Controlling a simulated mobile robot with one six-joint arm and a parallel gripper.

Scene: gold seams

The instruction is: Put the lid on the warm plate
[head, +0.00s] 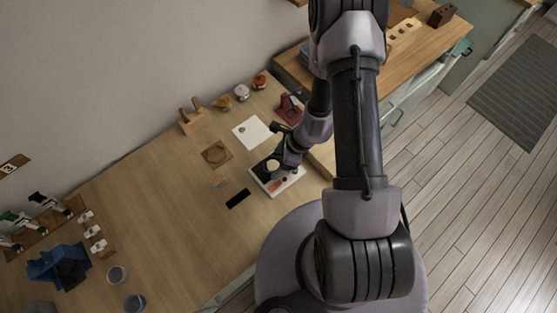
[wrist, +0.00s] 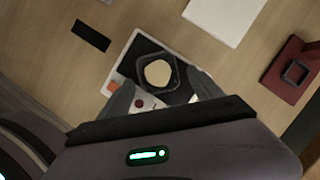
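The warm plate is a white slab with a black top (head: 259,171), near the right edge of the bench in the head view. In the wrist view its white border (wrist: 116,75) and small red and orange marks show. A dark, square-cornered ring (wrist: 142,55) with a cream round face (wrist: 158,73) inside sits over the black top; I cannot tell whether this is the lid or a vessel, or whether it touches the plate. My gripper (wrist: 165,82) is over the plate, fingers apart on either side of the ring. My arm hides part of the plate in the head view.
A red stand (head: 290,108) with a square dark opening is behind the plate. A white sheet (head: 252,132), a dark strip (head: 238,199) and a brown square mat (head: 216,154) lie nearby. A blue object (head: 57,266) and cups (head: 117,275) are far left. The bench middle is clear.

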